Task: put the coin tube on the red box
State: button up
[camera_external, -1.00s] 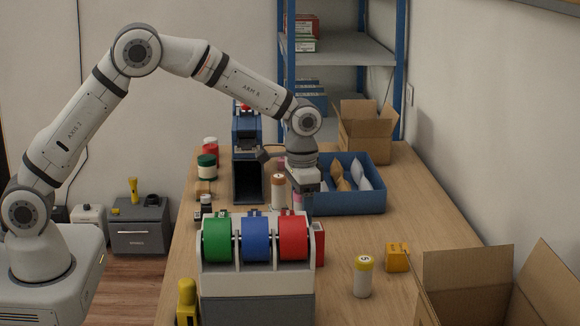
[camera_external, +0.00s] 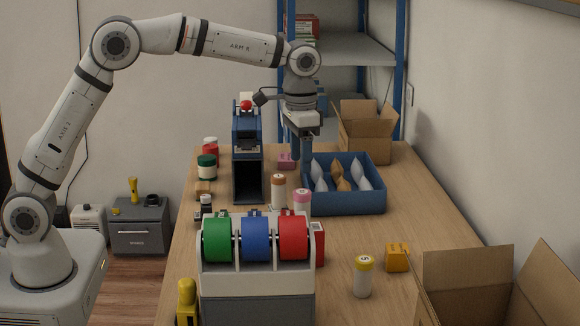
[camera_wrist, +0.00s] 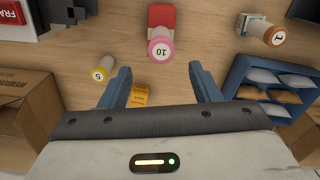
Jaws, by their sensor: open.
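A white coin tube with a pink cap marked 10 (camera_external: 302,199) stands upright behind the tape dispenser; its foot is hidden in the external view. In the wrist view this pink-capped tube (camera_wrist: 160,48) appears to stand on the red box (camera_wrist: 162,15). The red box (camera_external: 319,244) shows partly beside the dispenser. My gripper (camera_external: 302,166) is open and empty, above and beyond the pink-capped tube. Its blue fingers (camera_wrist: 160,69) are apart with nothing between them.
The tape dispenser (camera_external: 257,284) stands in front of the red box. A blue tray (camera_external: 348,204) with packets lies near my gripper. An orange object (camera_external: 397,257) and an open carton (camera_external: 468,285) are at the right. Bare counter lies between tray and yellow-capped tube.

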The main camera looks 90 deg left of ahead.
jog(key=s+d+r+m+t, duration=0.1)
jog(key=s+d+r, duration=0.25)
jog(key=s, duration=0.55)
jog(key=s+d+r+t, duration=0.1)
jog(key=s+d+r, duration=0.1)
jog(key=s+d, duration=0.5)
jog(key=s+f, duration=0.2)
jog(key=s, duration=0.7)
jog(key=s+d+f+m+t, duration=0.1)
jog(key=s+f, duration=0.2)
jog(key=s, duration=0.7)
jog(key=shift+d+f+m, duration=0.15)
jog(key=shift+f+m, duration=0.15)
